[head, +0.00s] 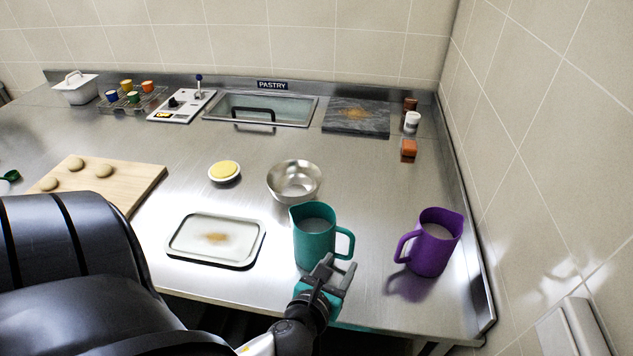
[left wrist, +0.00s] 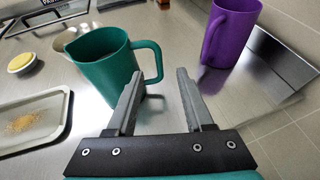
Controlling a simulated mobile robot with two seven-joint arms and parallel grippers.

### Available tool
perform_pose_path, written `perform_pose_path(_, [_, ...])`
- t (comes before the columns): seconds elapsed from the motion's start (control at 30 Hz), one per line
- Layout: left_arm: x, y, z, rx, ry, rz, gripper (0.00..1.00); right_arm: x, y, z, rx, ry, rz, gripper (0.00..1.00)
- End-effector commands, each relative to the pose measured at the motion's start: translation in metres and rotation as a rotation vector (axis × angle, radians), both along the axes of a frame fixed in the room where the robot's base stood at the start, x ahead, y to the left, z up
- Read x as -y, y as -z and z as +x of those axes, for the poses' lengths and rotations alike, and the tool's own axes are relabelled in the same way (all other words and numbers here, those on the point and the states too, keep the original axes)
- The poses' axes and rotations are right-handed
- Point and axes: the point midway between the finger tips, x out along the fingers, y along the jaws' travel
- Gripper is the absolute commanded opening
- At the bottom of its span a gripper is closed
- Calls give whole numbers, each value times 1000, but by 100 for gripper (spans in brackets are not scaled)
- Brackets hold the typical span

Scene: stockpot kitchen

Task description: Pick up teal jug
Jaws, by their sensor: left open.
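The teal jug (head: 314,240) stands upright near the front edge of the steel counter, with its handle on the right and a pale content inside. My left gripper (head: 334,268) is open in front of the jug, by its lower right side and handle. In the left wrist view the teal jug (left wrist: 106,66) is ahead and left of the gripper (left wrist: 163,85). The jug's handle is ahead of the gap between the fingers, and nothing shows between them. Whether the left finger touches the jug I cannot tell. My right gripper is not in view.
A purple jug (head: 433,243) stands to the right, near the wall side. A metal bowl (head: 294,180) is just behind the teal jug. A shallow tray (head: 190,252) lies to its left. A wooden board (head: 130,182) with dough balls is farther left. Bare counter separates the two jugs.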

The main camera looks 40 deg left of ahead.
Motion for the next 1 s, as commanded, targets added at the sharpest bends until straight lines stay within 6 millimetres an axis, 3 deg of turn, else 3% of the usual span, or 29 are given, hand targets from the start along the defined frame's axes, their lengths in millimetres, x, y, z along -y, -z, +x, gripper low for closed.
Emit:
perform_pose_path(0.3, [-13,19,44,1,-1,-2,52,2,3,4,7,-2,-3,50])
perform_pose_path(0.53, [-17,23,55,1,0,-3,52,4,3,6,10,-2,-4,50])
perform_pose_path(0.8, [-29,35,85,2,-2,-3,52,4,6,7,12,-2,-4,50])
perform_pose_path(1.0, [-32,40,96,-1,1,-4,52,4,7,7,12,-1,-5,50])
